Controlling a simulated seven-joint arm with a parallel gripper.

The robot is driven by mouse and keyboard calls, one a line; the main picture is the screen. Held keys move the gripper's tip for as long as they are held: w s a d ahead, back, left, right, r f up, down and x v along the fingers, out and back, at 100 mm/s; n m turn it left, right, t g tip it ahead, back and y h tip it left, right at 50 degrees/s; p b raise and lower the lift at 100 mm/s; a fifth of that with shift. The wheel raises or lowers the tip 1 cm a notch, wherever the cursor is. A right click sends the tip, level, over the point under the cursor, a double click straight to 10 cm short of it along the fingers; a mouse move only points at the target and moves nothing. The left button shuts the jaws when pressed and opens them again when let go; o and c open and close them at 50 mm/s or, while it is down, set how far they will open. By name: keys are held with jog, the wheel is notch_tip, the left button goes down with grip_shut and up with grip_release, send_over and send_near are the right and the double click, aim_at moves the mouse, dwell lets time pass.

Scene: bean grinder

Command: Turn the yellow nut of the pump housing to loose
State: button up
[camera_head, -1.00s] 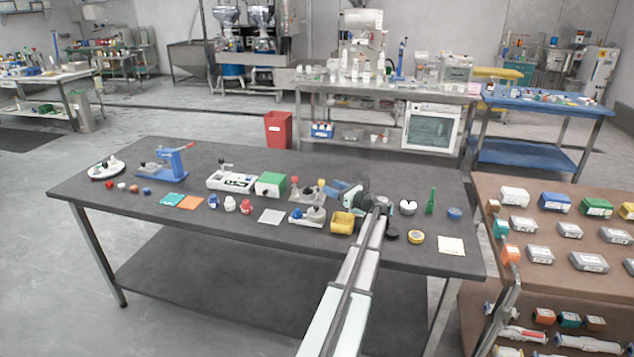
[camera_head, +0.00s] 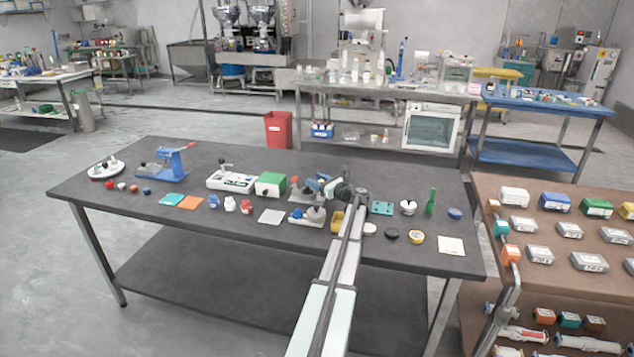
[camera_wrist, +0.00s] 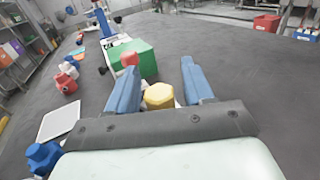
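The yellow hexagonal nut (camera_wrist: 159,96) shows in the wrist view between my two blue fingers. Its flat top faces the camera, and only a little of the pale base under it shows. My gripper (camera_wrist: 160,72) is open, with one finger on each side of the nut and narrow gaps visible. I cannot tell whether the fingertips reach down to the nut's level. In the head view my gripper (camera_head: 324,188) is over the fixtures right of the green box, and the arm hides the nut there.
A green box (camera_wrist: 133,62) and a red knob (camera_wrist: 129,58) stand just beyond the left finger. A white square (camera_wrist: 62,120) and a blue piece (camera_wrist: 42,156) lie at left. A yellow block (camera_head: 337,220) is partly behind my arm. The table right of the fingers is clear.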

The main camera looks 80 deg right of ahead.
grip_shut()
jog(key=shift+d+n+t+y, duration=0.15)
jog(key=shift+n+t+y, duration=0.15)
jog(key=shift+n+y, duration=0.3)
jog(key=n+y, duration=0.1)
jog(key=y, duration=0.1)
jog(key=shift+w+t+y, duration=0.1)
jog(key=shift+t+y, duration=0.2)
jog(key=shift+t, duration=0.1)
jog(key=shift+a+r+n+y, duration=0.1)
jog(key=shift+a+n+y, duration=0.15)
jog(key=shift+n+y, duration=0.45)
jog(key=shift+a+n+y, duration=0.2)
jog(key=shift+n+y, duration=0.3)
jog(key=shift+y, duration=0.3)
